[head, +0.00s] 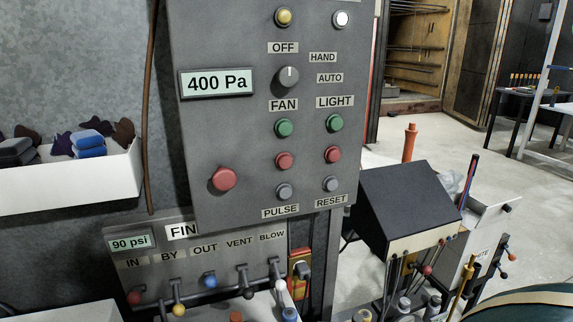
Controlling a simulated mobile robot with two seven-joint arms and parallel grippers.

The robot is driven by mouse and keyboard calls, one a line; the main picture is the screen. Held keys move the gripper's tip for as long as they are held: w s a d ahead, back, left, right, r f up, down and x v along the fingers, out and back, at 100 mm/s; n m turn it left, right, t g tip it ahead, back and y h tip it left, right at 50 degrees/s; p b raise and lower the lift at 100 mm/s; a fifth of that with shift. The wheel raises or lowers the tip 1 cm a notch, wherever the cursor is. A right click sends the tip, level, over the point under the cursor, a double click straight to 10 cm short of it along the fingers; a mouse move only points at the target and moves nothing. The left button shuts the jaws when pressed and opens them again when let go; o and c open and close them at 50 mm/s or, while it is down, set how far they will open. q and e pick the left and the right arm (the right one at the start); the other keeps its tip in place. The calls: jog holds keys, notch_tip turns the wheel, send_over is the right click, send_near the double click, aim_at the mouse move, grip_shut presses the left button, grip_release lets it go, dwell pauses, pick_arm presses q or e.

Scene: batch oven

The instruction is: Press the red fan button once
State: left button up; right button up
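The red fan button (284,161) is a small round button on the grey control panel (235,130) in the head view. It sits under the FAN label (284,105), below the green fan button (284,128) and above a grey button (284,192) marked PULSE. A similar red button (332,155) is to its right, in the LIGHT column. A larger red knob-like button (223,179) is to its lower left. Nothing covers the red fan button. Neither of my grippers shows in the head view.
A lower panel (117,239) with several small levers is below. A dark slanted box (405,205) and several rods stand at the right. A white bin (70,185) with dark and blue pieces hangs at the left. The space before the button looks clear.

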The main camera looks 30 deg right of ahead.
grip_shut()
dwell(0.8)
